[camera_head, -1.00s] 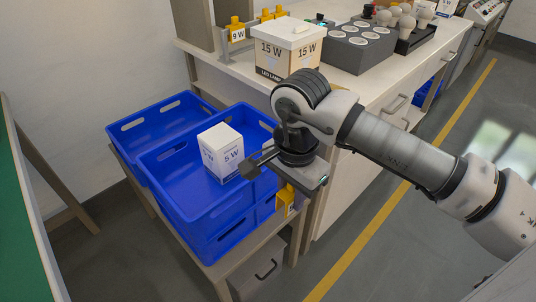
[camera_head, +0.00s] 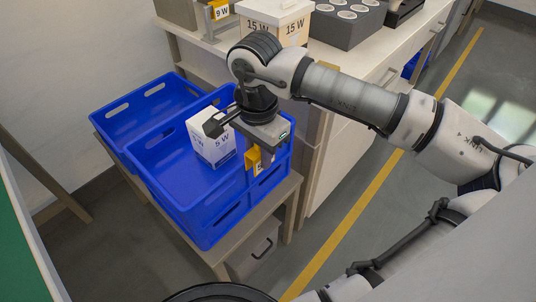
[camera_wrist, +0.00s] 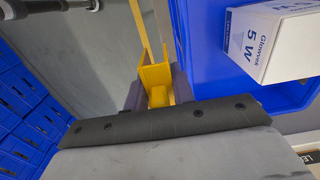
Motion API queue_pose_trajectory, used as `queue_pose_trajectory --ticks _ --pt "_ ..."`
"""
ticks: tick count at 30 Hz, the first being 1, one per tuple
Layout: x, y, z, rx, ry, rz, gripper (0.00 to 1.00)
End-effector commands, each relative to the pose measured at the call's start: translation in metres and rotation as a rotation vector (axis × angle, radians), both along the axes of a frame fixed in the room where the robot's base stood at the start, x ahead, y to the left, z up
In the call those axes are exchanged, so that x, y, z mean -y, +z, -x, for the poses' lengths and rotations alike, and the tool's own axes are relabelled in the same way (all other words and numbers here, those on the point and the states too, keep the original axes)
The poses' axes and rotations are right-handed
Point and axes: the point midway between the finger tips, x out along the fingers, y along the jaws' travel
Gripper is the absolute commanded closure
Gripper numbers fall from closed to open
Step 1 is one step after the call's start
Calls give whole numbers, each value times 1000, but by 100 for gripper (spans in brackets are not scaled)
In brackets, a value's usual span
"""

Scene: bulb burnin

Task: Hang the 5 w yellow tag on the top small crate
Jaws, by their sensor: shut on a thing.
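My gripper (camera_wrist: 158,92) is shut on the yellow tag (camera_wrist: 155,74). In the wrist view the tag is a yellow, channel-shaped piece between the dark fingers, beside a blue crate wall. The tag also shows in the head view (camera_head: 254,158), below my wrist at the right side of the top small crate (camera_head: 190,208). That blue crate is stacked on another blue crate. I cannot tell whether the tag touches the rim. The tag's printed face is mostly hidden. A white 5 W box (camera_head: 212,142) stands inside the top crate.
Another blue crate (camera_head: 120,108) is at the left on the same wooden stand (camera_head: 228,250). The counter behind holds a 15 W box (camera_head: 275,25), a 9 W tag (camera_head: 219,10) and a dark holder (camera_head: 345,25). Open floor lies to the right.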

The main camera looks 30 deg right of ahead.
Motion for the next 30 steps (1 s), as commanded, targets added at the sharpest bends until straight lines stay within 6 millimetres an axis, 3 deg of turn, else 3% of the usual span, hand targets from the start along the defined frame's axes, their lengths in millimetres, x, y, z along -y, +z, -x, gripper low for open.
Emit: queue_pose_trajectory --ticks 14,30 --pt "-13 1 -37 0 0 1 97" --pt "-13 -45 -37 0 -1 1 97"
